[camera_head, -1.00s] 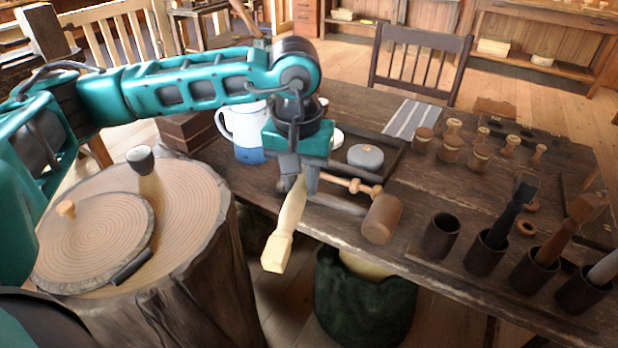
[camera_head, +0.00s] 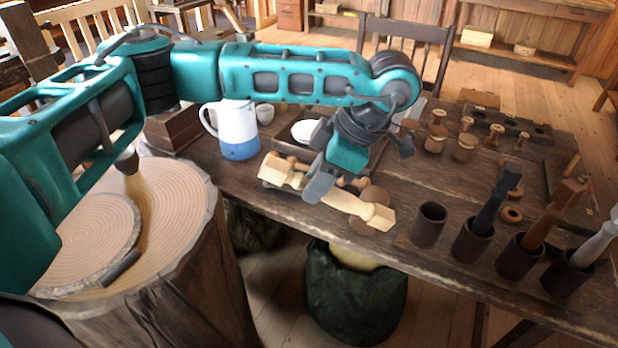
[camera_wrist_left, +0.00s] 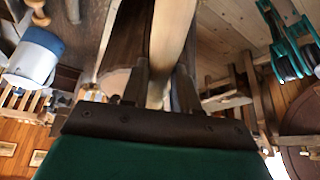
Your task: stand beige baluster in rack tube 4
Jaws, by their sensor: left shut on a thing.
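The beige baluster (camera_head: 350,203) is held in the jaws of my left gripper (camera_head: 324,184), which are shut around its middle. It lies nearly level above the table's front edge, with square ends to left and right, the right end lower. In the left wrist view the baluster (camera_wrist_left: 172,40) runs up from between the fingers. The rack is a row of dark tubes at the right. The leftmost tube (camera_head: 429,225) is empty. No tube numbers are readable. My right gripper is not in view.
A mallet (camera_head: 374,194) lies behind the baluster, partly hidden. A blue-and-white jug (camera_head: 238,132) stands to the left. Several small spools (camera_head: 465,148) stand farther back. A wood stump (camera_head: 180,205) is at the left; a dark sack (camera_head: 350,300) is below the table edge.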

